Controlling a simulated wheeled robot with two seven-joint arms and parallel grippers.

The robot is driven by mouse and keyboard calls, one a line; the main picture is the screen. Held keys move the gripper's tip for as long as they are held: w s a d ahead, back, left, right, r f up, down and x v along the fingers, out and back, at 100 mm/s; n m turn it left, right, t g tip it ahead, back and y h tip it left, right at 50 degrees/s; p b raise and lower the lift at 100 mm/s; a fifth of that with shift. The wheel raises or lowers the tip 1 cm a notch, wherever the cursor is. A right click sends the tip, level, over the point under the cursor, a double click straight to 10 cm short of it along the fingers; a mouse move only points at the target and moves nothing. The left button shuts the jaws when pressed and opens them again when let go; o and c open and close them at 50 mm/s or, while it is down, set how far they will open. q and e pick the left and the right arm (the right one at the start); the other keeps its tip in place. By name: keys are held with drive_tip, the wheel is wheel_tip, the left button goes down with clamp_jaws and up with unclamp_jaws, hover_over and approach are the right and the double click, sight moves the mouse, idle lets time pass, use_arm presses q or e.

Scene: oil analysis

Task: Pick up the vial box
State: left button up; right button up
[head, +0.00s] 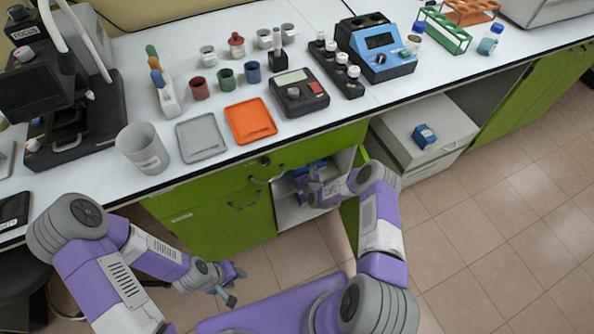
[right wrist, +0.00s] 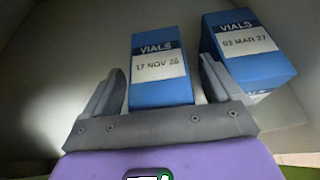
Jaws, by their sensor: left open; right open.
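Two blue and white vial boxes stand inside the cabinet in the right wrist view. One vial box (right wrist: 160,70), labelled "17 NOV" with a year I cannot read surely, is in the middle. The other vial box (right wrist: 248,50), labelled "03 MAR 27", stands to its right. My right gripper (right wrist: 162,78) is open, with one finger on each side of the middle box; I cannot tell whether they touch it. In the head view my right gripper (head: 310,188) reaches into the open cabinet and partly hides the blue inside. My left gripper (head: 236,285) is open and empty above the floor.
The green cabinet (head: 225,220) stands under the white counter (head: 300,140), its door open beside my right arm. A small blue box (head: 424,136) sits on a white unit (head: 440,118) to the right. Cups, trays and instruments crowd the counter. The tiled floor at right is clear.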

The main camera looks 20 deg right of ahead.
drive_tip(key=shift+w+f, duration=0.1)
drive_tip(key=shift+w, duration=0.25)
drive_tip(key=shift+c, duration=0.3)
drive_tip(key=c, duration=1.2)
